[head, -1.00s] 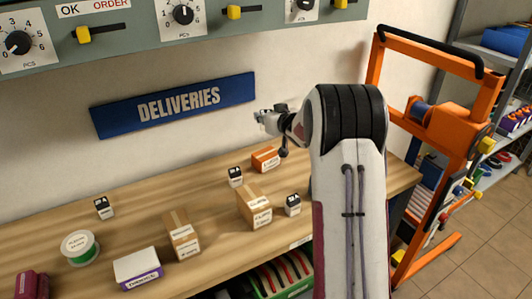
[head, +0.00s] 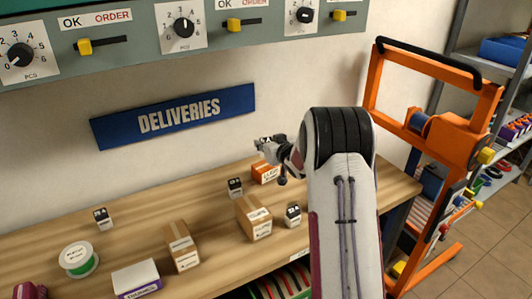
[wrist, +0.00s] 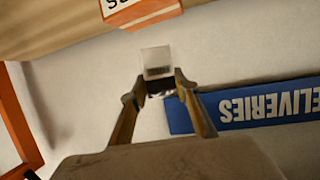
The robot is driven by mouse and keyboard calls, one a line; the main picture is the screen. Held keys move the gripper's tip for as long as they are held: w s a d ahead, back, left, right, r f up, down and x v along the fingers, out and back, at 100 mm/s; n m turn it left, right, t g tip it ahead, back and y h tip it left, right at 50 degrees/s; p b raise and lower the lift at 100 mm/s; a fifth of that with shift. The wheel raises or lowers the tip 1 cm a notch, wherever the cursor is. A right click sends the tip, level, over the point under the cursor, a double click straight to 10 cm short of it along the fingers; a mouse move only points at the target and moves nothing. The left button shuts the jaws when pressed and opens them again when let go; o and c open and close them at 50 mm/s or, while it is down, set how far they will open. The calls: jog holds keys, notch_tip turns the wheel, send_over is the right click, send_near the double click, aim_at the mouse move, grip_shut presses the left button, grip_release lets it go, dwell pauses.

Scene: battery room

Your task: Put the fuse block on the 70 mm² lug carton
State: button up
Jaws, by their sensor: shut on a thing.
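My gripper (head: 266,149) is above the back of the bench, in front of the wall. In the wrist view my gripper (wrist: 160,92) is shut on a small block (wrist: 157,62), pale on its face and dark at its base, which I take to be the fuse block. An orange and white carton (head: 265,173) stands on the bench below my gripper; it also shows at the top of the wrist view (wrist: 140,10). The block is apart from it. Two brown cartons, one at the left (head: 182,246) and one nearer the middle (head: 253,218), have labels too small to read.
Similar small black-and-white blocks stand on the bench (head: 335,275), at the left (head: 102,218), behind the brown carton (head: 235,187) and beside it (head: 293,214). A green-and-white spool (head: 79,259) and a white-purple box (head: 137,279) are front left. An orange frame (head: 415,130) stands right.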

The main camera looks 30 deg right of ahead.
jog(key=shift+f, duration=1.85)
jog(key=shift+f, duration=0.15)
jog(key=o, duration=1.2)
jog(key=shift+v, duration=6.05)
